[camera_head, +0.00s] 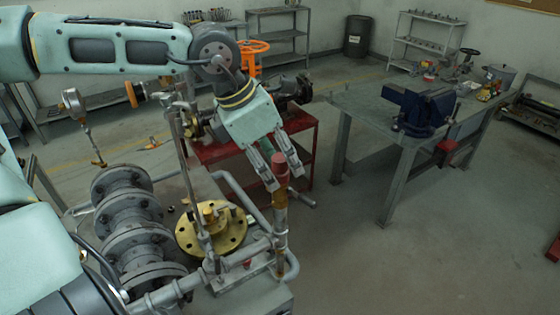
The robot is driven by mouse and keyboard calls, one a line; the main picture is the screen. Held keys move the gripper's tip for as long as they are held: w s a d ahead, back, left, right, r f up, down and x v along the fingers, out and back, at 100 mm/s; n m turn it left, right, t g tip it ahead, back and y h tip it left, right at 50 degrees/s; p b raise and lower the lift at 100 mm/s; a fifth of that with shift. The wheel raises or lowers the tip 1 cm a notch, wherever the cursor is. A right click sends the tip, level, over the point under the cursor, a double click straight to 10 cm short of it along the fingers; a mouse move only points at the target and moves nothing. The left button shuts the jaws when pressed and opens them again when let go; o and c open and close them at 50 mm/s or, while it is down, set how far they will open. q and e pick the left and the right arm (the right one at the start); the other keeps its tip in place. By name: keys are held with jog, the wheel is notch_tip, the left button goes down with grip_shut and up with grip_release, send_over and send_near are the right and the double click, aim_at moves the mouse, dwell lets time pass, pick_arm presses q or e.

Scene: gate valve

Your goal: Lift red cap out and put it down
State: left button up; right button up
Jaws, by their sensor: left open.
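The red cap (280,163) sits at the top of an upright brown pipe (280,225) on the near workbench. My left gripper (284,178) reaches down from the upper left with its fingers open. One finger is on each side of the red cap in the picture. I cannot tell whether either finger touches it. The lower part of the cap meets the pipe top. My right gripper is not in view.
Flanged grey pipes (128,215), a brass flange (212,232) and a pressure gauge (73,101) crowd the left of the pipe. A red cart (238,148) stands behind. A table (365,128) with a blue vise (425,108) is at right. The floor (420,260) front right is clear.

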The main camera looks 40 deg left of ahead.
pick_arm(q)
jog(key=shift+c, duration=0.9)
jog(key=c, duration=0.9)
grip_shut()
jog(key=shift+r, duration=0.1)
